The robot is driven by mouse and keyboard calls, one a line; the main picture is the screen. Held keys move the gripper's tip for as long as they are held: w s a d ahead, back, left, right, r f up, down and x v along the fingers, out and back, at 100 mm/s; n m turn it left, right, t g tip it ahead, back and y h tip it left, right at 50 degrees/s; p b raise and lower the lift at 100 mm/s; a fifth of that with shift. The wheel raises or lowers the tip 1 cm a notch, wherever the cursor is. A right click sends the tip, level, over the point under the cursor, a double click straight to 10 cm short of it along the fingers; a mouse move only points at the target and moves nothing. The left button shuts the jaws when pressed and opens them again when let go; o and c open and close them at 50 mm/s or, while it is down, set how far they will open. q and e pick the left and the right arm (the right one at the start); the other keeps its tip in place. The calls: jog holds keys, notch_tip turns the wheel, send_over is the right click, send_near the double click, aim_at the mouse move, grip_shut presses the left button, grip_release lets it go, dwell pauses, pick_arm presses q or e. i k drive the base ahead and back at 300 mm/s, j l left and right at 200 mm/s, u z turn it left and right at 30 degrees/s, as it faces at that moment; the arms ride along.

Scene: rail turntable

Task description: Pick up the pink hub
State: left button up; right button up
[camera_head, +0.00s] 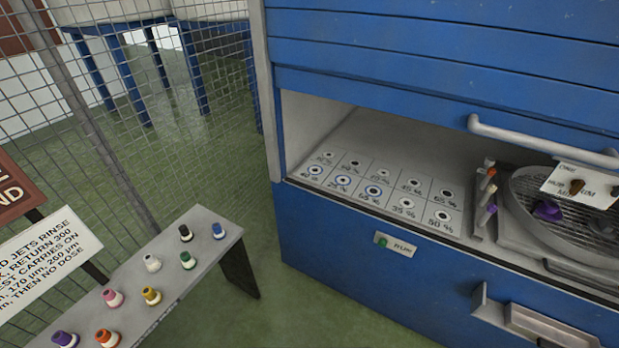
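The pink hub (113,298) stands upright on the grey bench (210,262) at the lower left, with a white lower part. Around it on the bench stand a yellow hub (151,296), an orange hub (107,338), a purple hub (65,339) and a white hub (152,263). Farther back on the bench are a green hub (187,260), a black hub (185,233) and a blue hub (218,231). Neither of my grippers is in view.
A blue cabinet (340,260) with an open bay stands right, holding a grid of labelled percentage spots (405,203) and a round mesh turntable (560,195). A wire fence (160,120) runs behind the bench. Signs (40,262) stand at left. Green floor separates bench and cabinet.

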aim_at(113, 299)
jog(key=u, duration=1.9)
jog(key=k+j+z, duration=0.1)
jog(key=z, duration=0.4)
jog(key=k+j+z, duration=0.2)
jog(key=z, duration=0.25)
